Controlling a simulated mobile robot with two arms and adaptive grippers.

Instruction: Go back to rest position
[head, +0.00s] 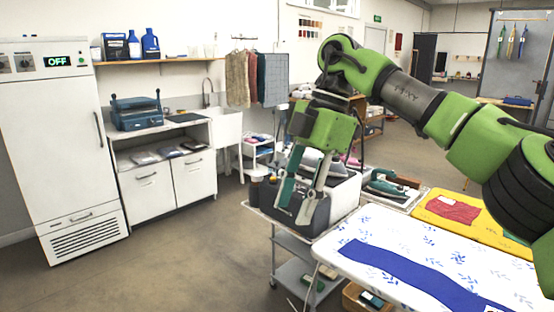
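My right arm comes in from the right with green and grey links. Its gripper (294,213) points down in the middle of the head view, with a gap between its two fingers. It is open and I see nothing held between them. In the picture the fingers overlap a dark grey bin (312,216) on a trolley; I cannot tell how far apart they are in depth. My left gripper is not in view.
A table with a white, blue-patterned cover (400,243) bears a blue cloth strip (408,272). A yellow mat with a red cloth (452,209) lies behind it. A tall white cabinet (55,150) and a counter (165,185) stand left. The floor (170,265) at front left is clear.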

